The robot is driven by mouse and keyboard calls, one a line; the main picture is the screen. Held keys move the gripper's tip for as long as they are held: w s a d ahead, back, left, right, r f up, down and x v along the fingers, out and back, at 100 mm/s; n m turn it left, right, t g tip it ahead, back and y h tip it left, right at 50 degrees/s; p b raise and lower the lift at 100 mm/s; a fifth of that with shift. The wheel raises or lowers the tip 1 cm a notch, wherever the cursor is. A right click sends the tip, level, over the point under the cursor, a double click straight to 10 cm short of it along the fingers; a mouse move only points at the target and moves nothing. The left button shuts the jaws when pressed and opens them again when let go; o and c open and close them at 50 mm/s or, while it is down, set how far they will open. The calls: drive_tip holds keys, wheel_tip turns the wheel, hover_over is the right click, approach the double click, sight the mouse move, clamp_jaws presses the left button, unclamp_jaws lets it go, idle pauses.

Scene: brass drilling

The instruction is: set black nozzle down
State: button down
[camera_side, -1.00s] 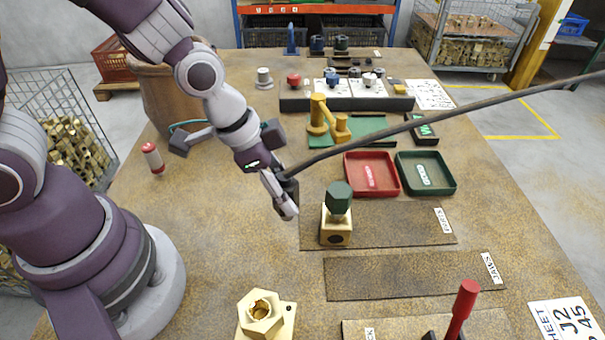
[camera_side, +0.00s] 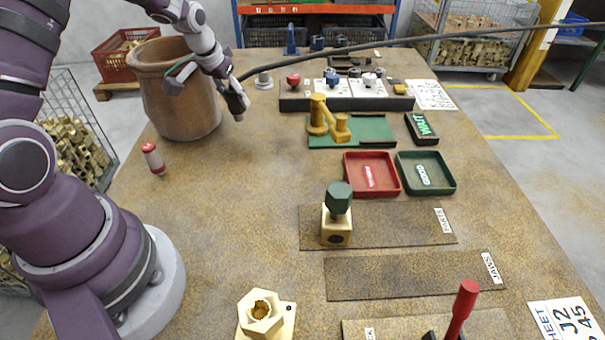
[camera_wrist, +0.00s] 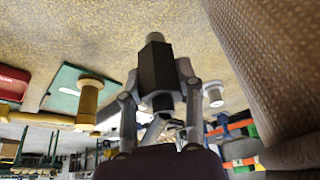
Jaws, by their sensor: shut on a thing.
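My gripper (camera_side: 236,105) is in the air above the back left of the table, just right of the clay pot. In the wrist view my gripper (camera_wrist: 161,85) is shut on the black nozzle (camera_wrist: 157,68), a dark six-sided body with a grey tip pointing away from the wrist. In the side view the nozzle is small and mostly lost among the fingers. A long black hose (camera_side: 420,40) runs from near the gripper to the upper right.
The clay pot (camera_side: 178,95) stands close left of the gripper. A small grey stand (camera_side: 264,79) is just beyond it. A green mat (camera_side: 370,131) with a yellow fixture (camera_side: 318,115) lies to the right. The red tray (camera_side: 371,174) and green tray (camera_side: 425,173) are nearer. Tabletop below is clear.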

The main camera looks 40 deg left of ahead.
drive_tip(key=w, duration=0.1)
drive_tip(key=w+a, duration=0.2)
drive_tip(key=w, duration=0.1)
drive_tip(key=shift+f, duration=0.2)
drive_tip(key=shift+w+f, duration=0.1)
drive_tip(key=shift+f, duration=1.6)
drive_tip(key=shift+f, duration=0.15)
drive_tip(key=c, duration=0.7)
unclamp_jaws()
drive_tip(key=shift+c, duration=0.2)
